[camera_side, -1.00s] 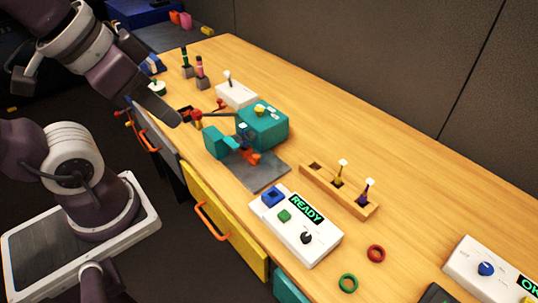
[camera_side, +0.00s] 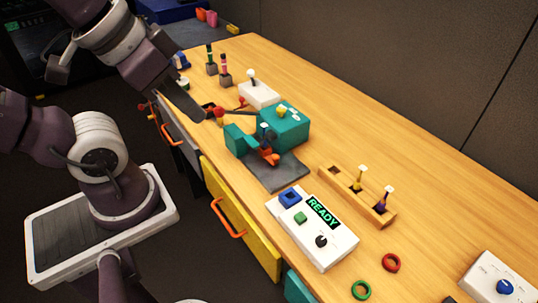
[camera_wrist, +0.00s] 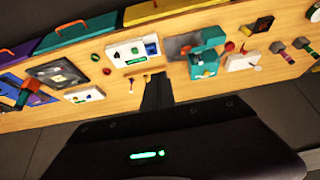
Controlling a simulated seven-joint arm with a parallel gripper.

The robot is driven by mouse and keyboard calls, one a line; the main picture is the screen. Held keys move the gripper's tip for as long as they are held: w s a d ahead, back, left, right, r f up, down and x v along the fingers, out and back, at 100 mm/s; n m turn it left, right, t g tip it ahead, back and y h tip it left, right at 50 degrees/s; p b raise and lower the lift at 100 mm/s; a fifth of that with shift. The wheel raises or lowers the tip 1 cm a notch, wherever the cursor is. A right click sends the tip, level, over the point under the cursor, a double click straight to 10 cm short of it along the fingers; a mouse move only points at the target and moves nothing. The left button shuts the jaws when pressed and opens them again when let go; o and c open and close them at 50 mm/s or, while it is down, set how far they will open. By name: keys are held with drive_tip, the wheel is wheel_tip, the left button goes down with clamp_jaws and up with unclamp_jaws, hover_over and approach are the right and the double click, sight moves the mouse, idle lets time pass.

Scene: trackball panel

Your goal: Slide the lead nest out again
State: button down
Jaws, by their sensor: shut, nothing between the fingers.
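Which part is the lead nest is not labelled. A teal machine (camera_side: 290,130) stands on a dark grey plate (camera_side: 278,178) at mid-bench, with yellow and white pieces on top. A smaller teal block (camera_side: 238,141) and an orange-red part (camera_side: 268,157) sit at its front. The teal machine also shows in the wrist view (camera_wrist: 204,65). My gripper (camera_side: 200,117) is shut and empty, left of the machine near the bench's front edge. Its dark fingers show in the wrist view (camera_wrist: 157,90). The gap between fingers and red parts beside them is hard to judge.
A white READY panel (camera_side: 308,238) with a blue socket is in front of the plate. A wooden rack (camera_side: 372,210) holds yellow and purple plugs. A yellow drawer (camera_side: 226,208) has an orange handle. Bench right of the machine is clear.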

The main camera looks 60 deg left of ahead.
idle(0.4)
drive_tip(key=c, duration=1.8)
unclamp_jaws()
drive_tip(key=shift+w, duration=0.15)
drive_tip(key=shift+c, duration=0.2)
drive_tip(key=o, duration=0.5)
drive_tip(key=shift+m+g, duration=0.4)
drive_tip(key=shift+g, duration=0.2)
drive_tip(key=w, duration=0.3)
drive_tip(key=w+a, duration=0.1)
drive_tip(key=w, duration=0.1)
drive_tip(key=shift+w+f, duration=0.2)
drive_tip(key=shift+f, duration=0.05)
drive_tip(key=shift+o, duration=0.2)
drive_tip(key=m+g, duration=0.4)
hover_over(276, 156)
wheel_tip(276, 156, down, 21)
drive_tip(key=shift+r, duration=0.15)
wheel_tip(276, 156, down, 8)
drive_tip(key=shift+a, duration=0.1)
drive_tip(key=shift+f, duration=0.2)
clamp_jaws()
